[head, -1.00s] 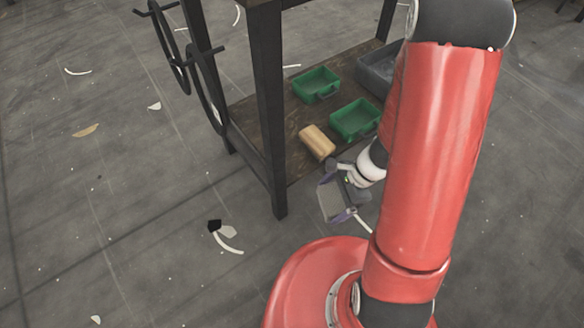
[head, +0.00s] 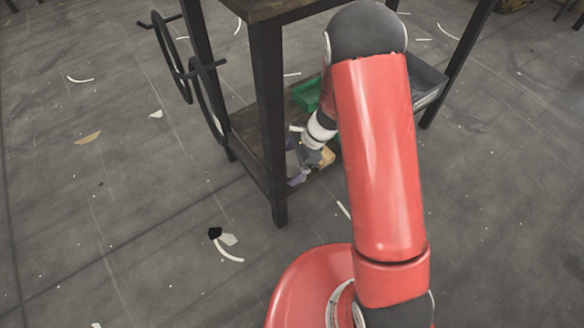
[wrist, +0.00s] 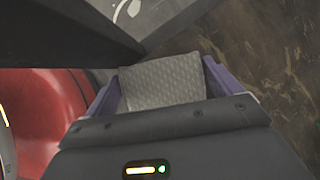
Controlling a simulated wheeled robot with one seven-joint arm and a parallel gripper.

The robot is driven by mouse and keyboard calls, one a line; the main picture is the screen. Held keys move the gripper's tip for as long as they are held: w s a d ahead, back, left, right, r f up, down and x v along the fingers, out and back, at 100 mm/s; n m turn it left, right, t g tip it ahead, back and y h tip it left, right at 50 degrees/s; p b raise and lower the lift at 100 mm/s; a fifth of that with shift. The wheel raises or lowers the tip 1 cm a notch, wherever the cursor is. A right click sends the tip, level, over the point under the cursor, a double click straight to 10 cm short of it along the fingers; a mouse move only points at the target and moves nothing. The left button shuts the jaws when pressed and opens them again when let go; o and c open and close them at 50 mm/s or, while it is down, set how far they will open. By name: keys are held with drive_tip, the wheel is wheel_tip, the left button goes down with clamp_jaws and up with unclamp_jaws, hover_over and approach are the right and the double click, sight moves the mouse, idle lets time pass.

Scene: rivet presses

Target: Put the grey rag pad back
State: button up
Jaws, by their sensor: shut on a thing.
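The grey rag pad (wrist: 160,82) is pale and textured, and in the wrist view it sits between the purple fingers of my gripper (wrist: 168,92). My gripper is shut on it. In the head view my gripper (head: 296,163) is at the front of the bench's lower brown shelf (head: 248,133), just right of the dark front leg (head: 273,140). The pad is hard to make out there. I cannot tell whether the pad touches the shelf.
A tan block (head: 328,156) lies on the shelf, partly hidden behind my gripper. A green tray (head: 306,95) and a grey bin (head: 428,82) stand farther back. The dark leg is close to the gripper. Dark hoops (head: 205,100) hang at the bench's left side.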

wheel_tip(320, 180, down, 3)
drive_tip(key=shift+r+b, duration=0.1)
drive_tip(key=shift+b, duration=0.2)
drive_tip(key=o, duration=0.6)
drive_tip(key=s+d+r+n+t+p, duration=0.1)
drive_tip(key=d+r+n, duration=0.15)
drive_tip(key=r, duration=0.75)
drive_tip(key=s+d+r+n+p, duration=0.15)
drive_tip(key=d+r, duration=0.25)
drive_tip(key=r, duration=0.7)
drive_tip(key=s+d+r+n+t+h, duration=0.2)
drive_tip(key=s+r+n, duration=0.2)
drive_tip(key=s+r, duration=0.1)
drive_tip(key=s+d+r+n+t+h, duration=0.2)
drive_tip(key=s+d+r+n, duration=0.1)
drive_tip(key=s+r, duration=0.2)
drive_tip(key=s+d+r+n+t+h, duration=0.1)
drive_tip(key=s+d+r+n, duration=0.1)
drive_tip(key=s+r+n, duration=0.2)
drive_tip(key=shift+s+d+r+n+t+h, duration=0.1)
drive_tip(key=shift+s+r+n+t+h, duration=0.2)
drive_tip(key=shift+s, duration=0.65)
drive_tip(key=shift+s+d+r+t+h, duration=0.1)
drive_tip(key=shift+s+r, duration=0.25)
drive_tip(key=shift+s, duration=0.6)
